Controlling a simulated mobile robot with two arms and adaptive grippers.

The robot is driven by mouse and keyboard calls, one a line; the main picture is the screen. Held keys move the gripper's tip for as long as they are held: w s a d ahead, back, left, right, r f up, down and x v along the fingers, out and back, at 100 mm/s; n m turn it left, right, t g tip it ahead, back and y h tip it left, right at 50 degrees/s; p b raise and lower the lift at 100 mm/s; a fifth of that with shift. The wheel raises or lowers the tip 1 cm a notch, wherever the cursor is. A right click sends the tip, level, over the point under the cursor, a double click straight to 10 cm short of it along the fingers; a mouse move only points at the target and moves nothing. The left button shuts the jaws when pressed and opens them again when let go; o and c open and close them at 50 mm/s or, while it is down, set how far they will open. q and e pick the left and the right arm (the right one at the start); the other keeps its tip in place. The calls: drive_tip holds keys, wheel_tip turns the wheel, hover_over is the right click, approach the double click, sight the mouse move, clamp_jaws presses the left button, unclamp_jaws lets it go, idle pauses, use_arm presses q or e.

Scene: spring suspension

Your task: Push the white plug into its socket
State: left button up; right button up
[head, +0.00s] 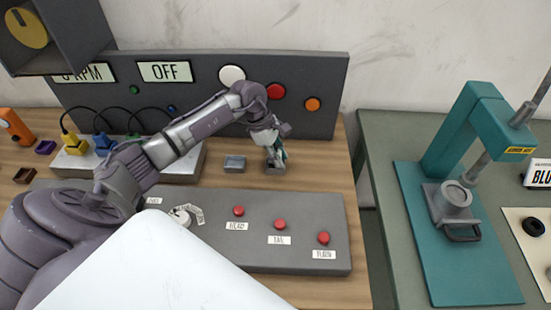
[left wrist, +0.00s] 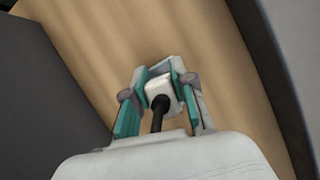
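The white plug (left wrist: 158,88), with a black cable, sits between the teal fingers of my left gripper (left wrist: 160,80) in the left wrist view. The fingers press on it from both sides. In the head view my left gripper (head: 276,155) points down over a small dark grey box (head: 275,169) on the wooden table; I cannot make out the plug there. A pale socket block (head: 72,161) at the left holds a yellow plug (head: 75,143) and a blue plug (head: 102,143). My arm hides part of this block, so I cannot tell which socket is white. My right gripper is not in view.
A second small grey box (head: 234,163) stands left of my gripper. A grey panel with red buttons (head: 280,226) lies in front. An upright panel with an OFF sign (head: 164,71) stands behind. A teal press (head: 455,205) stands on the right table.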

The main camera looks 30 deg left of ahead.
use_arm(q)
clamp_jaws()
drive_tip(key=shift+r, duration=0.1)
